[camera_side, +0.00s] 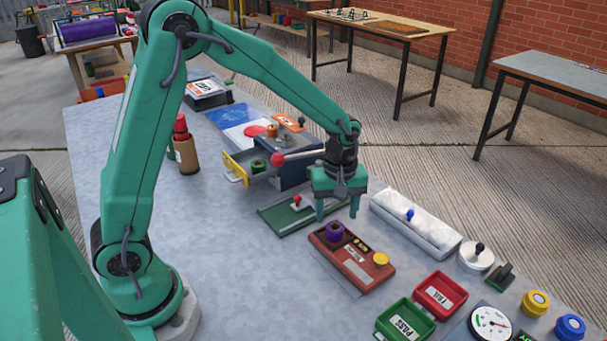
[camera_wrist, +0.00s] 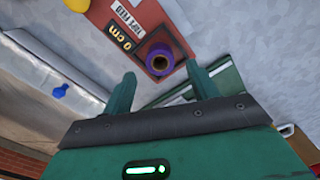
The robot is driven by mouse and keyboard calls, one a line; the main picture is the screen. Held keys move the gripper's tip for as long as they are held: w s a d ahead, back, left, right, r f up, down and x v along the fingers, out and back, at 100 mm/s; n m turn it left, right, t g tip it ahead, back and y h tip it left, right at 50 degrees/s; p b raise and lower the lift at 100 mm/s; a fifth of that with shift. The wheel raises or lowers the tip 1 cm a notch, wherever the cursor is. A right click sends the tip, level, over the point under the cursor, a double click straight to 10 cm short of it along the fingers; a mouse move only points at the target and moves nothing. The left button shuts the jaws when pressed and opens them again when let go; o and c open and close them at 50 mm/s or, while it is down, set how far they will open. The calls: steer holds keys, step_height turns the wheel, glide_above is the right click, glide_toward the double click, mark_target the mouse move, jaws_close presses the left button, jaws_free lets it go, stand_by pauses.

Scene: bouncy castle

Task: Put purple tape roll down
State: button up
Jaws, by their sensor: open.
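The purple tape roll (camera_side: 335,231) sits at the left end of the red tape-feed box (camera_side: 357,259), beside its small display. In the wrist view the roll (camera_wrist: 160,61) shows from above with its dark core, in a dark-edged recess of the red box (camera_wrist: 100,14). My gripper (camera_side: 338,213) is open and empty, pointing down. Its fingertips are above and behind the roll in the side view. In the wrist view the roll lies just beyond the fingertips (camera_wrist: 161,73), apart from both fingers.
A green plate with a red knob (camera_side: 296,203) lies left of my gripper. A long white block with a blue knob (camera_side: 415,222) is at the right. Red (camera_side: 440,293) and green (camera_side: 405,321) trays stand in front. Bare table (camera_side: 250,280) is free at front left.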

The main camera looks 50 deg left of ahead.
mark_target(334, 227)
step_height(334, 227, up, 9)
steer(key=shift+f, duration=0.2)
stand_by(0.7)
steer(key=s+a+r+m+t, duration=0.2)
steer(key=s+r+m, duration=0.2)
steer(key=s, duration=0.5)
steer(key=s+a+r+m+t, duration=0.2)
steer(key=s+r+m+t, duration=0.1)
steer(key=s+m, duration=0.5)
steer(key=shift+s+a+r+m+t, duration=0.15)
steer(key=shift+s+r+m+t, duration=0.25)
steer(key=shift+s, duration=0.65)
steer(key=shift+r, duration=0.1)
